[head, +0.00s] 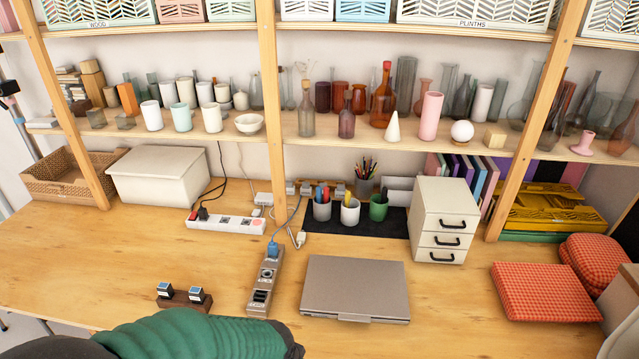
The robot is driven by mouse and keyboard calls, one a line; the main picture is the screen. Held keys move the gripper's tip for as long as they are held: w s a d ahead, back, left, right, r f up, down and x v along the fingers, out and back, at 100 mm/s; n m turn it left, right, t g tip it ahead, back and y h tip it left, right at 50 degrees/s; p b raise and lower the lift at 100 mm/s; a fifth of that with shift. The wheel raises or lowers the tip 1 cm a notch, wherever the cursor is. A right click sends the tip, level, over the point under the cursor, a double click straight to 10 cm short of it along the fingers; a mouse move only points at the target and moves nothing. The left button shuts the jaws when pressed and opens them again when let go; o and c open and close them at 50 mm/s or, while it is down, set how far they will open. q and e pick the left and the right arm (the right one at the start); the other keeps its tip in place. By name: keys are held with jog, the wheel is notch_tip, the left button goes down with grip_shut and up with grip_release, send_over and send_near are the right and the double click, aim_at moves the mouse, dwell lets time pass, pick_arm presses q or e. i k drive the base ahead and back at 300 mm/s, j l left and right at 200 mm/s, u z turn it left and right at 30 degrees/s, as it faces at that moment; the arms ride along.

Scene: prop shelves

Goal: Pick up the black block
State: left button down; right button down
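No plain black block stands out clearly. The nearest match is two small dark cubes with pale tops, the left one (164,290) and the right one (196,295), side by side on a dark brown base (180,301). They are near the table's front edge, left of the power strip. I cannot tell whether either is the black block. No gripper fingers show in the head view.
A closed grey laptop (357,288) lies front centre, with a grey power strip (265,281) to its left. A white drawer unit (443,220) and red checked cushions (543,292) are at right. The wooden table (90,250) is clear at left.

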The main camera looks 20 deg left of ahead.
aim_at(197, 294)
jog(key=u, duration=1.65)
